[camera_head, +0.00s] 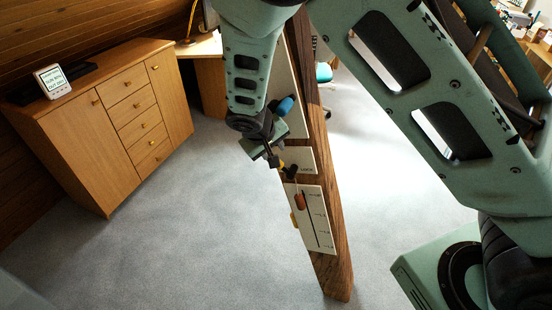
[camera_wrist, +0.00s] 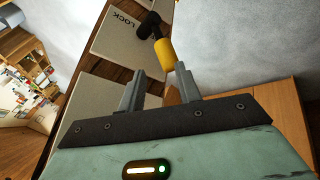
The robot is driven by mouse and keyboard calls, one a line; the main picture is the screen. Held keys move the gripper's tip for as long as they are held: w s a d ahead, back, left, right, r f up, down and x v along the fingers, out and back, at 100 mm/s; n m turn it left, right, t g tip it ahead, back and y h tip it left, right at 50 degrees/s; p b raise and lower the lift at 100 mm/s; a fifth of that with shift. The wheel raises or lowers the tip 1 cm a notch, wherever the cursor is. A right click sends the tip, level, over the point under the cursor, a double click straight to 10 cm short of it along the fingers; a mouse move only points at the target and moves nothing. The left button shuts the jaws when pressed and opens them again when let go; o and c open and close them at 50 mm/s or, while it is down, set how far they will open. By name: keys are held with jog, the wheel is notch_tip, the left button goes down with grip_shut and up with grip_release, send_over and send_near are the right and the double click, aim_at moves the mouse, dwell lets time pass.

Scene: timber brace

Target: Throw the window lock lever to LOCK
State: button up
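The window lock lever has a black hub and a yellow grip; the grip (camera_wrist: 165,52) shows at top centre in the wrist view. It is small in the head view (camera_head: 281,164). It sits on a pale plate (camera_wrist: 112,42) marked LOCK, fixed to a wooden post. The grip points away from the LOCK lettering, towards my gripper. My gripper (camera_wrist: 160,76) has its two grey fingers apart, with the grip's end just ahead of the gap. I cannot tell whether they touch. In the head view my gripper (camera_head: 272,158) is left of the plate, partly hiding the lever.
Below the lock plate, the post (camera_head: 335,273) carries a white slider panel (camera_head: 318,232) with an orange knob (camera_head: 299,201). A blue knob (camera_head: 286,105) is above. A wooden cabinet (camera_head: 90,150) stands at left. Grey carpet between is clear.

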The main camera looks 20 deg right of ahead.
jog(key=s+a+b, duration=0.3)
jog(key=s+a, duration=0.5)
jog(key=a, duration=0.1)
jog(key=shift+b, duration=0.35)
